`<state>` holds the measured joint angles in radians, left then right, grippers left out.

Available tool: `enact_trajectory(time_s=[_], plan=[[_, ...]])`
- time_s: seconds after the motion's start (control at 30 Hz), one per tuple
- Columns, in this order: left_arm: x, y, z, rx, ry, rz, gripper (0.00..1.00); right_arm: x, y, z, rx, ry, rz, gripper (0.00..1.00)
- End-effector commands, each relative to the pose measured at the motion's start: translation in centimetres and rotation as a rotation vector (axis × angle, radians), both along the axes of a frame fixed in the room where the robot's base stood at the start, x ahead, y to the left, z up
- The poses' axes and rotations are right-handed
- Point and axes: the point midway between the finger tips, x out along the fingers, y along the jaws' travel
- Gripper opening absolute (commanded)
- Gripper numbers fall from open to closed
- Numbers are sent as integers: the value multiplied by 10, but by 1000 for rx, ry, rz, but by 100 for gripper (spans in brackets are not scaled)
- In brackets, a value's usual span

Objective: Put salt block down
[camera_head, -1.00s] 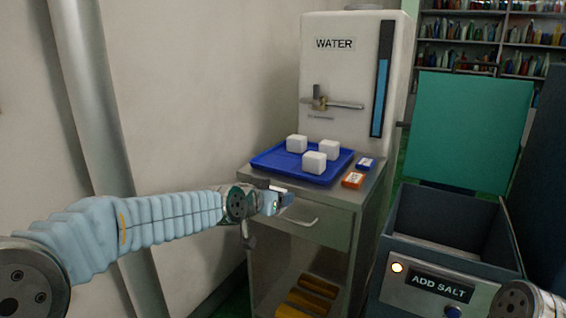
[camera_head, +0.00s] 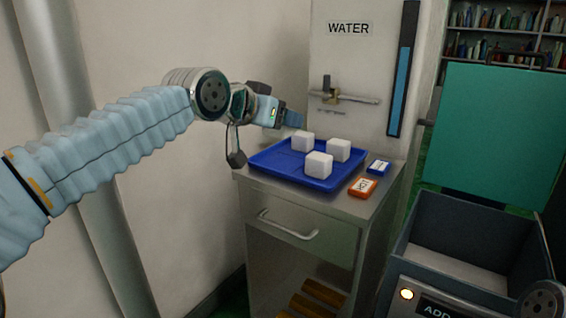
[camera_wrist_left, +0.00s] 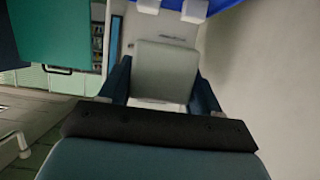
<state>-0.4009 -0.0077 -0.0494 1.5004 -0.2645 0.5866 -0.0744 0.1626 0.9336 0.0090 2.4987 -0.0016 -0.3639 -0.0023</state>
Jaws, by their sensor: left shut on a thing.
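My left gripper (camera_head: 289,119) is raised at the back left of the blue tray (camera_head: 262,158), close to the far left salt block. In the left wrist view its two dark blue fingers (camera_wrist_left: 160,88) are shut on a pale grey salt block (camera_wrist_left: 165,68). The fingers hide this block in the head view. Three white salt blocks stand on the tray: one at the back left (camera_head: 303,140), one at the right (camera_head: 338,150) and one in front (camera_head: 318,164). Two of them show at the top of the left wrist view. My right gripper is out of view.
The tray lies on a metal cabinet (camera_head: 300,235) with a drawer handle. An orange box (camera_head: 362,187) and a blue box (camera_head: 379,167) lie right of it. Behind stands the WATER tank (camera_head: 345,60) with a lever (camera_head: 345,97). An open bin (camera_head: 470,240) with a green lid (camera_head: 490,130) is at the right.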

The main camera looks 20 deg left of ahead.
Motion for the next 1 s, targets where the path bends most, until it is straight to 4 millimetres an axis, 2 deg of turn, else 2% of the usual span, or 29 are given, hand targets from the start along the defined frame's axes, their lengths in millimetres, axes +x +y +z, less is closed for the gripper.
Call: enact_trajectory(time_s=[0.13,0.23,0.5,0.6,0.73,1.0], plan=[[4,1,-2,-1,0,0,23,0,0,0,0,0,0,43],[19,4,-8,0,1,1,23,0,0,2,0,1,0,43],[90,23,-42,0,2,5,23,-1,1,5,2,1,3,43],[106,27,-65,-1,2,2,23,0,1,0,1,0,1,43],[121,31,-83,-1,0,3,23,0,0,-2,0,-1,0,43],[136,34,-101,-2,1,1,23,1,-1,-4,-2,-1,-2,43]])
